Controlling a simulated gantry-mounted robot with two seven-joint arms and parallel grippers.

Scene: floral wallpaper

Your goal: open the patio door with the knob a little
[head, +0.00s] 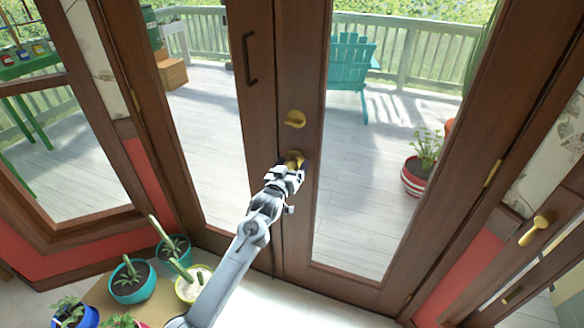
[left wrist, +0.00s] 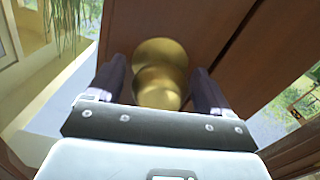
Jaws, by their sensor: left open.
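The patio door (head: 313,210) is a brown wooden frame with tall glass panes, and it looks closed. Its round brass knob (head: 294,158) sits on the door's stile, below a brass deadbolt (head: 295,119). My left gripper (head: 290,172) is at the knob, partly covering it in the head view. In the left wrist view the knob (left wrist: 160,80) lies between the two dark fingers of my left gripper (left wrist: 161,88), which are open with a finger on each side. Contact with the knob cannot be told. My right gripper is not in view.
Several potted cacti (head: 130,280) stand at the lower left near my left arm. A dark handle (head: 249,59) is on the left door panel. Another brass handle (head: 533,230) is at the far right. Beyond the glass are a teal chair (head: 350,65) and a striped pot (head: 416,180).

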